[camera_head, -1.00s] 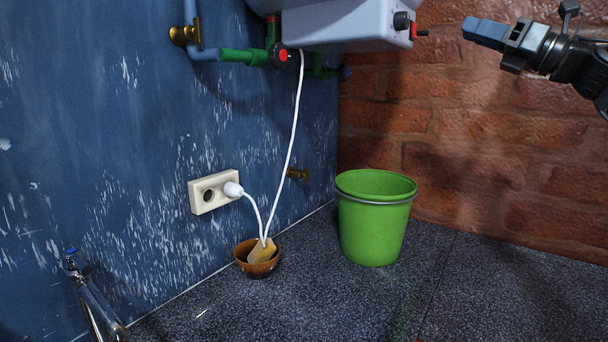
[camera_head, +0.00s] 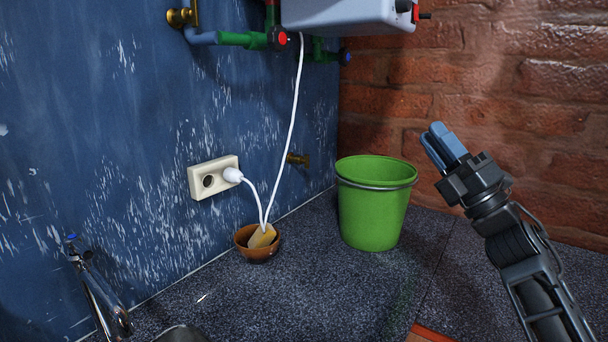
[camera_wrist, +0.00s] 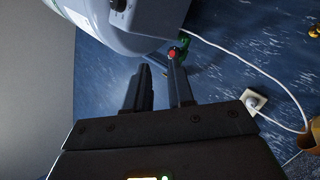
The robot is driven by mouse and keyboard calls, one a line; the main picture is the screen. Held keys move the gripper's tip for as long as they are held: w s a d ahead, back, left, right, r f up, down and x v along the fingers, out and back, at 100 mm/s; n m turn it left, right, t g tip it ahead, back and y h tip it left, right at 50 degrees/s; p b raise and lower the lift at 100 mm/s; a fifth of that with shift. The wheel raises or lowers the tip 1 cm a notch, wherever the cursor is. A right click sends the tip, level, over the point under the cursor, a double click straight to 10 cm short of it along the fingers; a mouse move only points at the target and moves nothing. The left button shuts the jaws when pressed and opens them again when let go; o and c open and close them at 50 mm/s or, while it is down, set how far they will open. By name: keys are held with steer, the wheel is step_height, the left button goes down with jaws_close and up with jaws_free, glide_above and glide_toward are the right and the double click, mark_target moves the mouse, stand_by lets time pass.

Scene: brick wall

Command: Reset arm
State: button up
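My gripper (camera_head: 441,146) is on the right in the head view, in front of the brick wall, with its blue fingers pointing up and left. In the wrist view my gripper (camera_wrist: 160,82) shows two dark fingers with a gap between them. Nothing is held between them. The fingers are clear of the green bucket (camera_head: 372,210), which stands upright on the floor to their left.
A white boiler (camera_head: 345,14) hangs on the wall above, with pipes and a red-knobbed valve (camera_head: 278,38). Its white cord runs down to a brown bowl (camera_head: 258,252). A plug sits in the wall socket (camera_head: 207,180). A metal tap (camera_head: 100,295) is at lower left.

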steer(key=s+a+f+m+t+h, duration=0.1)
steer(key=s+a+f+m+h, duration=0.2)
steer(key=s+f+m+h, duration=0.7)
steer(key=s+a+f+m+t+h, duration=0.2)
steer(key=s+f+m+h, duration=0.3)
steer(key=s+f+m, duration=0.9)
steer(key=s+d+f+m+g, duration=0.1)
steer(key=s+m+g, duration=0.1)
steer(key=s, duration=0.8)
steer(key=s+d+f+m+g+h, duration=0.1)
steer(key=s+m+g, duration=0.1)
steer(key=s, duration=0.8)
steer(key=s+d+f+m+g, duration=0.1)
steer(key=s+g, duration=0.3)
steer(key=s, duration=0.7)
steer(key=shift+d+f+m+g, duration=0.2)
steer(key=shift+m+g, duration=0.1)
steer(key=shift+m, duration=0.2)
steer(key=shift+c, duration=0.3)
